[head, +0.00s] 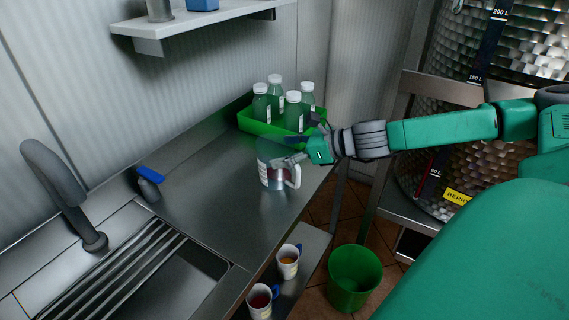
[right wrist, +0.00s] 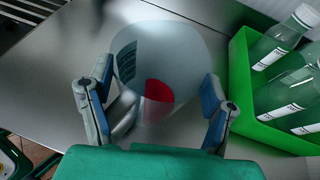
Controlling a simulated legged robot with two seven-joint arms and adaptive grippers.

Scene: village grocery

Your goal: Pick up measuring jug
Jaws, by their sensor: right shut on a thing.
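The measuring jug (head: 266,177) is a clear vessel with a pale handle and printed marks. It is on or just above the steel counter, in front of the green crate; I cannot tell if it touches the counter. My right gripper (head: 292,160) comes in from the right and is shut on the jug near its upper part. In the right wrist view the jug (right wrist: 185,62) lies between the two fingers of the gripper (right wrist: 155,103), with a red patch and dark scale marks on it. My left gripper is not in view.
A green crate (head: 254,123) with several white-capped bottles stands right behind the jug. Two mugs (head: 288,262) sit on a lower shelf. A green bin (head: 354,278) stands on the floor.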

